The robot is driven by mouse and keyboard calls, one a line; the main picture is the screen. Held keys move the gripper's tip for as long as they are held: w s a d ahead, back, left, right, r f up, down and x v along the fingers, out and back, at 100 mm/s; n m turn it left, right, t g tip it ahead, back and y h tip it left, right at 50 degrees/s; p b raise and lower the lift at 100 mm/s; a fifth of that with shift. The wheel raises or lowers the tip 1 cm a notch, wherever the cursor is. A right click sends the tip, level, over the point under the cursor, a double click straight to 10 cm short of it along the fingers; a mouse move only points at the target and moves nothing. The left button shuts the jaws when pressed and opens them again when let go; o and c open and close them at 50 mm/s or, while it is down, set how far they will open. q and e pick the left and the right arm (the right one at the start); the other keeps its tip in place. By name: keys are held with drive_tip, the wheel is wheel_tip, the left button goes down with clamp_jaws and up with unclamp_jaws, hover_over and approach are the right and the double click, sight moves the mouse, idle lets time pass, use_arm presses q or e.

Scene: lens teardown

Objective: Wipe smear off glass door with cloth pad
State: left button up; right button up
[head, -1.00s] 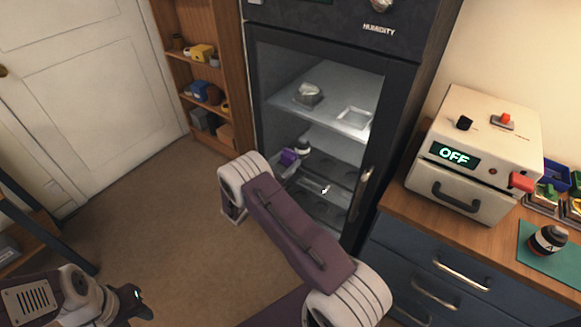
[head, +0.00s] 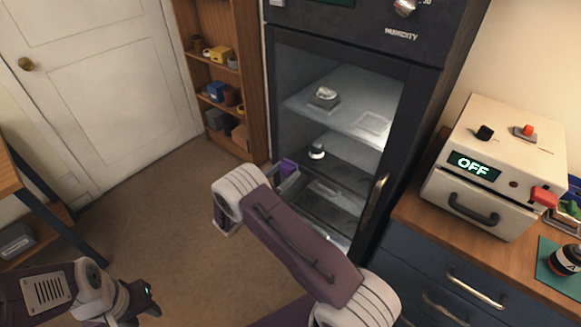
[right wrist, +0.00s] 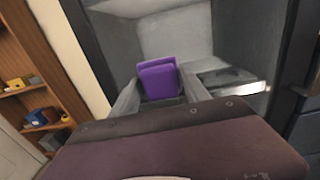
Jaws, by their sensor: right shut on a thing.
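The glass door (head: 352,100) of the dark humidity cabinet is closed, with a metal handle (head: 376,203) on its right side. My right gripper (head: 284,180) is shut on the purple cloth pad (head: 287,168), in front of the door's lower left part. The right wrist view shows the pad (right wrist: 160,80) upright between the fingers; whether it touches the glass I cannot tell. Pale streaks show low on the door, but I cannot tell smear from reflection. My left gripper (head: 146,298) is low at the left, away from the door; its jaw opening is unclear.
A counter with drawers (head: 430,262) stands right of the cabinet, bearing a cream box reading OFF (head: 495,165). A wooden shelf (head: 228,100) stands left of the cabinet. A white door (head: 95,85) is further left. The carpet (head: 170,205) between is open.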

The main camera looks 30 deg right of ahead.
drive_tip(key=shift+s+a, duration=0.1)
drive_tip(key=shift+a, duration=0.05)
drive_tip(key=shift+a, duration=0.1)
drive_tip(key=shift+v, duration=1.45)
